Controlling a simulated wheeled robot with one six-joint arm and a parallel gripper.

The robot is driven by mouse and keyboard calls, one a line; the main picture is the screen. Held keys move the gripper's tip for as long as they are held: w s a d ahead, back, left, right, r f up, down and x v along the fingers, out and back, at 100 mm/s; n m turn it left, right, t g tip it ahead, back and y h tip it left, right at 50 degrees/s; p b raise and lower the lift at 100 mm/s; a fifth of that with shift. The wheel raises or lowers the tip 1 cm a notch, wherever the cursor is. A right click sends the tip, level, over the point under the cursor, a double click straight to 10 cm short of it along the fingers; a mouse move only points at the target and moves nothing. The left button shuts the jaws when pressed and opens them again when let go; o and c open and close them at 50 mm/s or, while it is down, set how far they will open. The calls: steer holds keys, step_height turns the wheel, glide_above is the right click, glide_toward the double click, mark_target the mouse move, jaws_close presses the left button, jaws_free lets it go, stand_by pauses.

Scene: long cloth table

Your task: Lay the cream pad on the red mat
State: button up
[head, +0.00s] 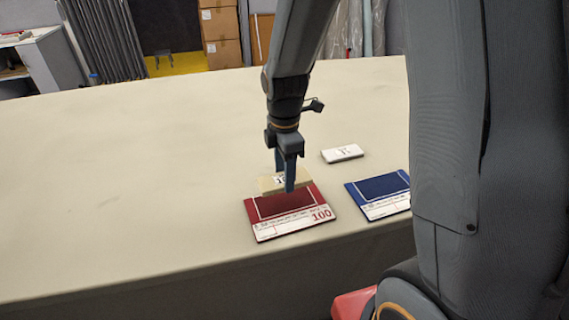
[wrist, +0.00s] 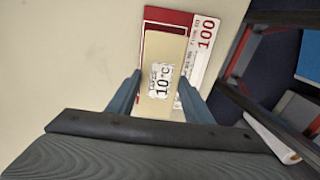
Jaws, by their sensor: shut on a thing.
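The cream pad (head: 267,186) is a flat block with a printed label. In the wrist view the cream pad (wrist: 156,97) reads "10°C" and lies between my fingers. My gripper (head: 284,180) is shut on it; it also shows in the wrist view (wrist: 160,90). The red mat (head: 267,228) has a white strip marked 100 and lies on the table. In the wrist view the red mat (wrist: 182,18) is partly covered by the pad. In the head view the pad overlaps the mat's back edge. I cannot tell whether the pad touches the mat.
A blue mat (head: 383,187) lies to the right of the red mat, partly hidden by my arm. A white pad (head: 342,153) lies behind them. The cloth table (head: 130,170) is clear to the left, and its front edge runs below the mats.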

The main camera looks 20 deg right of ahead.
mark_target(285, 201)
stand_by(0.4)
steer(key=shift+f+b, duration=1.35)
steer(key=shift+f, duration=1.85)
steer(key=shift+f, duration=0.3)
steer(key=o, duration=1.1)
